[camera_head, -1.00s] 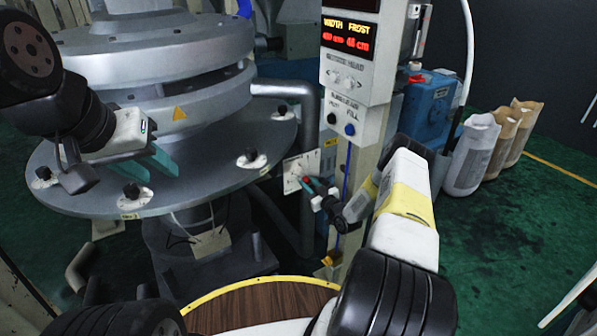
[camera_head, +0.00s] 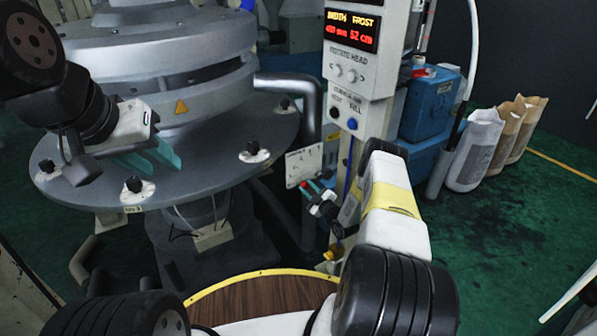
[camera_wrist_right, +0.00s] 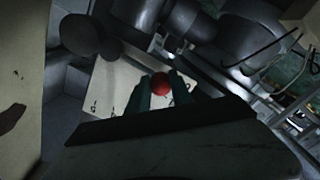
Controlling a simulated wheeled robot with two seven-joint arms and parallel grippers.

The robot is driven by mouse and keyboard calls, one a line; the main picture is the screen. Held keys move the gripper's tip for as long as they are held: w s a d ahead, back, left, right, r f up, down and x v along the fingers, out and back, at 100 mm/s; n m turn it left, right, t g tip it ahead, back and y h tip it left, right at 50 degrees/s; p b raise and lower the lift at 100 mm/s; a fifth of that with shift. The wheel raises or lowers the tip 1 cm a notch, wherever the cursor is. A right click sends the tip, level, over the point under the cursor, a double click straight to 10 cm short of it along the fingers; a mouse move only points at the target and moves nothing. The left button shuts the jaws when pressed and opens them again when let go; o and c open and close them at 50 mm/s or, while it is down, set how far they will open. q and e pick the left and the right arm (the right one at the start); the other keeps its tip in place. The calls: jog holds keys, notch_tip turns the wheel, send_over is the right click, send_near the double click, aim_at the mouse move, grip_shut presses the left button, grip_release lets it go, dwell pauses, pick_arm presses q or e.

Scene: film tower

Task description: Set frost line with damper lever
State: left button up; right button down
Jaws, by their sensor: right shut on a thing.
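The damper lever's red knob (camera_wrist_right: 160,85) sits between the two teal fingers of my right gripper (camera_wrist_right: 160,92) in the right wrist view. In the head view the right gripper (camera_head: 312,190) is at the lower part of the white lever plate (camera_head: 304,163), shut on the knob. The plate shows dark marks in the wrist view (camera_wrist_right: 112,92). The display (camera_head: 351,30) reads a width of about 410 mm and a frost of 52 cm in red. My left gripper (camera_head: 152,160) is over the round grey machine table, its teal fingers apart, holding nothing visible.
The round grey table (camera_head: 85,180) carries several black knobs. A grey pipe (camera_head: 309,110) runs down behind the lever plate. The control column (camera_head: 360,75) stands right of it. A blue unit (camera_head: 425,105) and paper sacks (camera_head: 475,150) stand farther right. Green floor is clear at the right.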

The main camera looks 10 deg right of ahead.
jog(key=shift+f+n, duration=0.25)
jog(key=shift+n, duration=0.05)
jog(key=c, duration=1.1)
grip_release()
jog(key=shift+c, duration=0.2)
jog(key=shift+s, duration=0.1)
jog(key=v, duration=0.7)
jog(key=shift+s+d, duration=0.15)
jog(key=shift+s, duration=0.15)
